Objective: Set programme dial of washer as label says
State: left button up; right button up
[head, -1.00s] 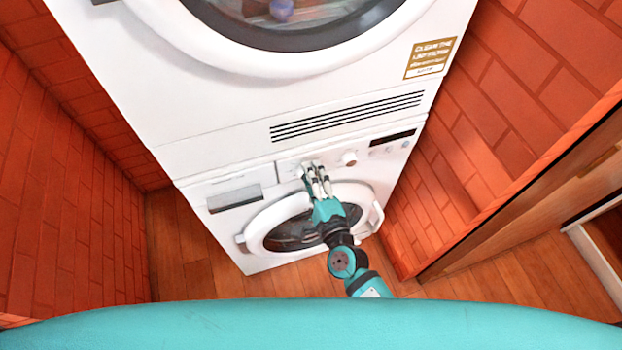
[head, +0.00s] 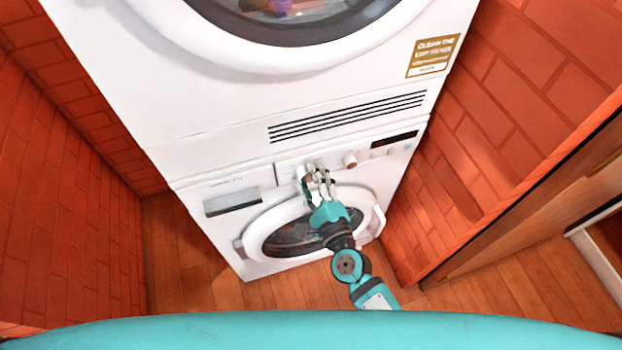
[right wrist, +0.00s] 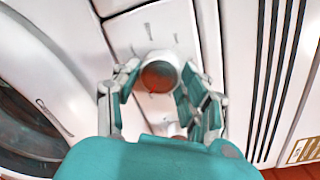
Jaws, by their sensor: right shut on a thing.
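The washer (head: 290,272) is the lower white machine, with a round door and a control panel along its top. Its programme dial (head: 301,171) is a round knob on that panel, partly hidden by my fingers. In the right wrist view the dial (right wrist: 158,72) has a white rim and a reddish-brown face, with small marks around it. My right gripper (head: 314,171) is shut on the dial, its fingers on either side of it in the wrist view (right wrist: 160,84). The dial's setting cannot be read. My left gripper is not in view.
A white dryer (head: 215,100) stands on the washer, with a brown label (head: 433,55) about cleaning the lint filter. Brick walls (head: 75,180) flank the machines closely.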

jog(key=shift+f, duration=0.1)
jog(key=o, duration=1.2)
jog(key=shift+s, duration=0.1)
jog(key=v, duration=1.2)
